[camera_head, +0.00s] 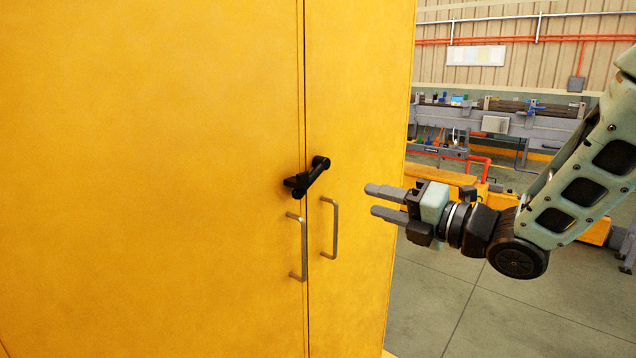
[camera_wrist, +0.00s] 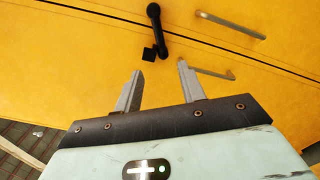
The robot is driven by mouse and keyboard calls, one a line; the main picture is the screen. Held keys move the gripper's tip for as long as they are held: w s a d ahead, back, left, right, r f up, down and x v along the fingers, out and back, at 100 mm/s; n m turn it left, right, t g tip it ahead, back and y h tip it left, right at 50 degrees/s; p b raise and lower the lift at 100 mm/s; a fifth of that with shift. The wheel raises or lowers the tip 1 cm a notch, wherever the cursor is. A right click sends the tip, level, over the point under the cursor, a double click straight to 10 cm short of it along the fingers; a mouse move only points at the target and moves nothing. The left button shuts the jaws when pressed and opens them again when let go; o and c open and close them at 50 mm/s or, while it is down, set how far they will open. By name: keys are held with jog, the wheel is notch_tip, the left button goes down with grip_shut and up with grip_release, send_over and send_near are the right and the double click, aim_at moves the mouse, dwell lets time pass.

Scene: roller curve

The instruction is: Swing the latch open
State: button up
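The black latch (camera_head: 308,178) sits across the seam between the two doors of a yellow cabinet (camera_head: 150,180). Its bar is tilted, with the upper end to the right on the right door and the lower end at the seam. My gripper (camera_head: 376,201) is to the right of the latch, apart from it, with its fingers pointing left. The fingers are open with nothing between them. In the wrist view the latch (camera_wrist: 158,32) lies beyond the two fingertips (camera_wrist: 160,68), and neither finger touches it.
Two metal door handles, the left one (camera_head: 303,247) and the right one (camera_head: 335,228), stick out just below the latch. Open floor (camera_head: 450,300) lies right of the cabinet. A grey workbench (camera_head: 490,125) with tools stands in the background.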

aim_at(312, 183)
jog(key=p+x, duration=0.4)
jog(key=x, duration=1)
jog(key=shift+w+a+p, duration=0.2)
jog(key=shift+p, duration=0.15)
grip_shut()
